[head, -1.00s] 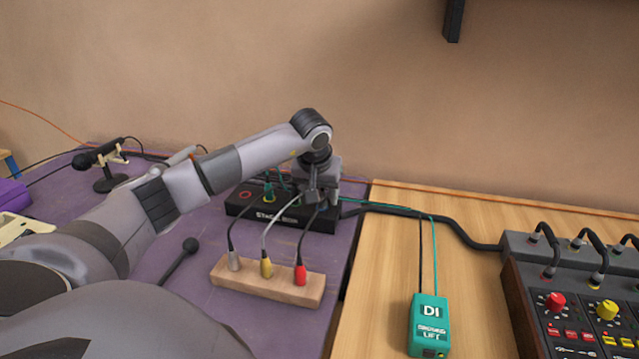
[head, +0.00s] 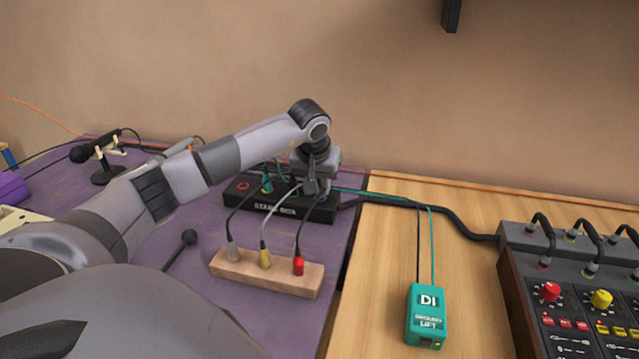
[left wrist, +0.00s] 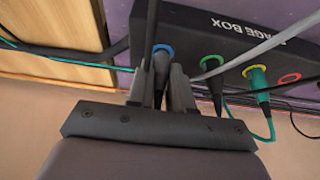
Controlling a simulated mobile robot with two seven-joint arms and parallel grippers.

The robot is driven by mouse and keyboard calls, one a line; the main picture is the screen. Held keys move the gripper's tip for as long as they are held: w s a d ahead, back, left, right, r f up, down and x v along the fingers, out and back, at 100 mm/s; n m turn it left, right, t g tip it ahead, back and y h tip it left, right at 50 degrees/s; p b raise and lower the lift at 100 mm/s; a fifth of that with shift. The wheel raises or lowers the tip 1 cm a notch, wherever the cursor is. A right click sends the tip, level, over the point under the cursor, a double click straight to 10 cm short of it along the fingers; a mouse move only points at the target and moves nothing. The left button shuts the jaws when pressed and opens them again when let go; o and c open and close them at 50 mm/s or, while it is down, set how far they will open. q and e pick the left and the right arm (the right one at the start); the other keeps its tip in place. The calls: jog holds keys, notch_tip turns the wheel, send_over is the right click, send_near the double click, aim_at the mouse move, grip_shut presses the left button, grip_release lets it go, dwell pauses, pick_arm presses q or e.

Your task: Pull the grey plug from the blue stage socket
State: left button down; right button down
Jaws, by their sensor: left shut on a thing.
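The stage box (head: 238,207) is a long black box on the purple cloth, and part of it shows in the left wrist view (left wrist: 222,22). The blue-ringed stage socket (left wrist: 163,48) is near one end of it. The dark grey plug (left wrist: 160,63) stands at the blue ring, and its front end meets the socket; how deep it sits I cannot tell. My left gripper (left wrist: 162,92) is shut on the plug, one finger on each side. In the head view my left gripper (head: 320,188) is over the box's right end and hides the socket and plug.
The box also has a green-ringed socket (left wrist: 211,62), a yellow-ringed one with a green plug (left wrist: 256,78), and a red-ringed one (left wrist: 289,78). Cables pass close by. A wooden block (head: 266,273) with three cable plugs stands in front. A teal DI box (head: 427,315) and mixer (head: 570,290) are right.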

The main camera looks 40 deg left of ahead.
aim_at(319, 181)
pick_arm(q)
jog(key=shift+r+p, duration=0.6)
jog(key=shift+r, duration=0.3)
notch_tip(319, 181, up, 3)
jog(key=p, duration=0.3)
